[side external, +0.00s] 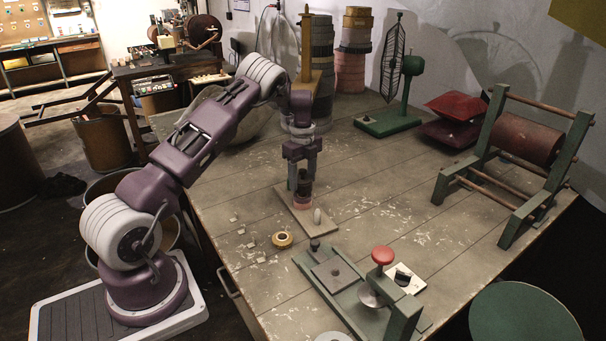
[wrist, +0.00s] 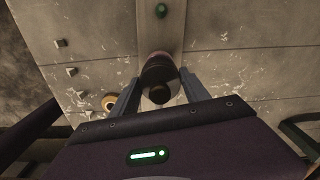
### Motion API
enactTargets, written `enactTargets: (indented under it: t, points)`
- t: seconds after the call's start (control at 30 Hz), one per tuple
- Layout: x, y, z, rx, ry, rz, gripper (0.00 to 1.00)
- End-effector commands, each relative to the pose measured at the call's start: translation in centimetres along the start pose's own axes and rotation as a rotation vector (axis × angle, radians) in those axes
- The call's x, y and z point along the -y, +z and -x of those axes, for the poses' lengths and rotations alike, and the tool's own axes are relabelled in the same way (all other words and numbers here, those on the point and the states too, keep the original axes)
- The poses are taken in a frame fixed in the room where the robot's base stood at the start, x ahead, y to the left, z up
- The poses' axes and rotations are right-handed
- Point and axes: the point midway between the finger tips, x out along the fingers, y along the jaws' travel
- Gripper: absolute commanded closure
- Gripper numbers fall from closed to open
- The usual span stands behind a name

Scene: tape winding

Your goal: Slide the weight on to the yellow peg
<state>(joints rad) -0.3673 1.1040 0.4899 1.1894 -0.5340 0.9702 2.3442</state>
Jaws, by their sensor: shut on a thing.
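My gripper (wrist: 159,88) is shut on the weight (wrist: 160,72), a dark, reddish-brown round piece with a dark knob facing the wrist camera. In the side external view my gripper (side external: 303,178) points down, with the upright weight (side external: 303,188) between its fingers and a paler pinkish part at the bottom. The weight is over the far part of a narrow wooden board (side external: 289,206). I cannot tell whether it touches the board. A small rounded peg stands on the near end; it looks pale from the side (side external: 317,216) and green in the wrist view (wrist: 161,10). No yellow peg shows clearly; the weight may hide it.
A tape roll (side external: 283,240) and small chips lie left of the board. A green fixture with a red knob (side external: 382,255) stands in front. A green-framed drum (side external: 527,136) stands right, a fan (side external: 392,70) behind. The tabletop right of the board is clear.

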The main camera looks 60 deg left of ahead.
Motion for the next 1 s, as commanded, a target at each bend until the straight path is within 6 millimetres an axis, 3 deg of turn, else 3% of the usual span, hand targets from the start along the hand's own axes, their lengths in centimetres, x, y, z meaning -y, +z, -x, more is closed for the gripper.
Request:
enactTargets:
  t: [0.6,0.73,0.93,1.0]
  points:
    - [0.0,0.0,0.3,0.000,-0.001,-0.001,1.00]
    - [0.1,0.0,1.6,0.000,-0.004,-0.001,1.00]
    - [0.1,0.0,5.4,0.002,-0.006,-0.002,1.00]
    - [-0.1,0.0,4.0,-0.001,0.004,0.000,1.00]
